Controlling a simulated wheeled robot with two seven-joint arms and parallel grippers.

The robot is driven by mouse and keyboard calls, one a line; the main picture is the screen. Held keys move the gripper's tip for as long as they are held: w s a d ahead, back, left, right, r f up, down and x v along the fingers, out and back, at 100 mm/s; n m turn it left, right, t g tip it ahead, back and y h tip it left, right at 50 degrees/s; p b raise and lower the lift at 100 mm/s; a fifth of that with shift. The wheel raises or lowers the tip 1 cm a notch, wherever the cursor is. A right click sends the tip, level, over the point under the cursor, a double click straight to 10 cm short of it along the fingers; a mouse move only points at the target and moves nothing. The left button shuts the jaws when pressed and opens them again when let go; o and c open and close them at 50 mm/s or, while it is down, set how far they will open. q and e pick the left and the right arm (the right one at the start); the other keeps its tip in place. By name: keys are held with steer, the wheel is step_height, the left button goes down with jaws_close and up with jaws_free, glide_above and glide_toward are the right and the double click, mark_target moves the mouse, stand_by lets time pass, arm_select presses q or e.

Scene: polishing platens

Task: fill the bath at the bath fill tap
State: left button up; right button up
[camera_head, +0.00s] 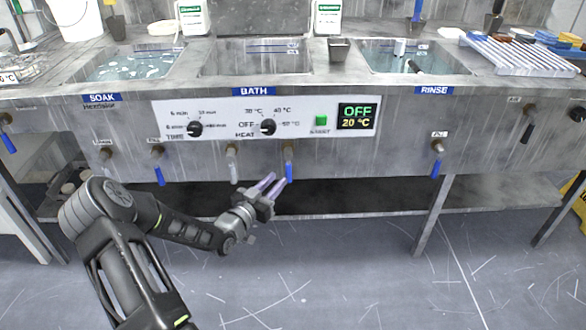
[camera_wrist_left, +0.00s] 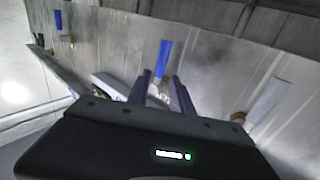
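The bath basin (camera_head: 255,66) is the middle basin, and no clear water shows in it. The bath fill tap (camera_head: 289,165) is a blue lever hanging down from the front panel under the bath controls. It also shows in the left wrist view (camera_wrist_left: 163,57), beyond and between the fingertips. My left gripper (camera_head: 276,182) is open with purple fingers, just below and left of the blue lever in the head view. The fingers (camera_wrist_left: 161,88) stand apart with a gap between them; I cannot tell whether they touch the lever. My right gripper is out of view.
A grey lever (camera_head: 233,165) hangs left of the bath fill tap. Other blue levers hang under the soak (camera_head: 160,175) and rinse (camera_head: 436,167) basins. The display (camera_head: 356,117) reads OFF and 20 °C. A shelf (camera_head: 350,198) runs below the panel.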

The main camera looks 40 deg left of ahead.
mark_target(288, 168)
arm_select(q)
steer(key=shift+w+a+b, duration=0.15)
steer(key=shift+w+b, duration=0.3)
steer(key=shift+w, duration=1.5)
steer(key=shift+w+a+b, duration=0.15)
steer(key=shift+w+b, duration=0.25)
steer(key=shift+w, duration=1.55)
steer(key=shift+c, duration=0.2)
jaws_close()
steer(key=shift+f, duration=0.1)
